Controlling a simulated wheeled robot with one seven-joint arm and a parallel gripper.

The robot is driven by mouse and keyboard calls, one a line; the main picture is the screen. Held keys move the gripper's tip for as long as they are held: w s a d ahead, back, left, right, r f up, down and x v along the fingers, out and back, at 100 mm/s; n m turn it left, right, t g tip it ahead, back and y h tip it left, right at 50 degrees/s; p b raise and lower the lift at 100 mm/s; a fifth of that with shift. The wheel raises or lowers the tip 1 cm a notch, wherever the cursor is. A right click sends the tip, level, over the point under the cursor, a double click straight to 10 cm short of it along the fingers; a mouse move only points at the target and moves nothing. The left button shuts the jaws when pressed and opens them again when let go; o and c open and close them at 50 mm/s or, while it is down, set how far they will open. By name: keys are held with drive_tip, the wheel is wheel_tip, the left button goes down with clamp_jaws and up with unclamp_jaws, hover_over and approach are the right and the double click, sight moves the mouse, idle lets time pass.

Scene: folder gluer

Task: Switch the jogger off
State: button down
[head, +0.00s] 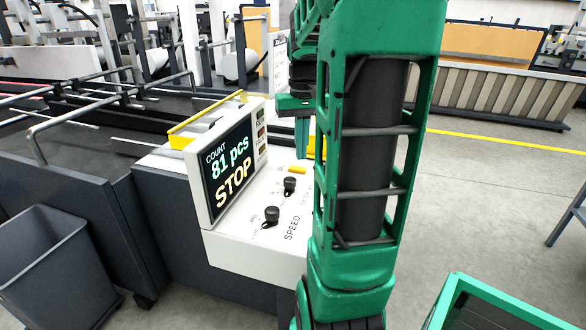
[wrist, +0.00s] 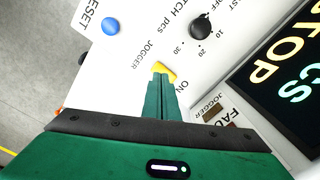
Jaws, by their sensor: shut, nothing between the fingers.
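The jogger switch is a small yellow lever (wrist: 167,69) on the white control panel, between the printed words JOGGER and ON in the wrist view. It also shows in the head view as a yellow piece (head: 298,169) behind the black knobs. My gripper (wrist: 160,82) is shut and empty, its green fingertips right at the lever's edge; I cannot tell whether they touch it. In the head view my gripper's fingers (head: 302,140) point down over the panel, partly hidden by my arm. A dark brown indicator (wrist: 213,116) marked JOGGER sits beside the display.
The display (head: 231,168) reads 81 pcs and STOP. A batch knob (wrist: 201,27) and a blue RESET button (wrist: 110,26) are near the switch. A speed knob (head: 271,215) is at the panel's front. A grey bin (head: 45,262) stands left, a green crate (head: 492,305) at lower right.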

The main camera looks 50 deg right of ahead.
sight(301, 168)
drive_tip(key=shift+r, duration=2.05)
